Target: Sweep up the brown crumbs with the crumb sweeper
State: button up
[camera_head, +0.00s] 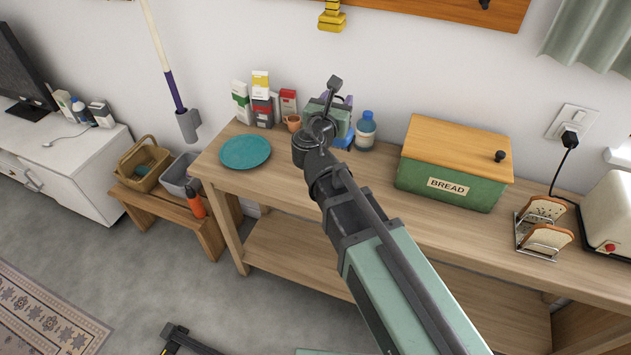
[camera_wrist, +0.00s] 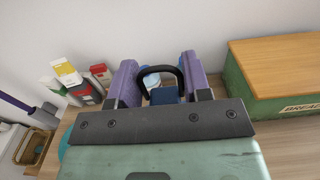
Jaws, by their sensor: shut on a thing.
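My gripper (camera_head: 340,110) is over the back of the wooden counter, between the cartons and the bread box. In the wrist view its two purple fingers (camera_wrist: 160,78) stand on either side of a black looped handle on a blue body, which I take to be the crumb sweeper (camera_wrist: 166,95). The gripper is shut on it. In the head view a bit of blue (camera_head: 348,142) shows just below the gripper; the rest is hidden by my arm. I see no brown crumbs in either view.
A teal plate (camera_head: 245,151) lies on the left of the counter (camera_head: 283,191). Several cartons (camera_head: 262,112), a small orange cup (camera_head: 293,123) and a blue-capped bottle (camera_head: 365,131) stand near the gripper. A green bread box (camera_head: 450,186), toast rack (camera_head: 541,229) and toaster (camera_head: 608,222) are right.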

notch_tip(320, 180, down, 16)
jog(key=b, duration=1.6)
jog(key=shift+f, duration=0.2)
jog(key=shift+f+b, duration=0.55)
jog(key=shift+b, duration=0.2)
jog(key=shift+a, duration=0.15)
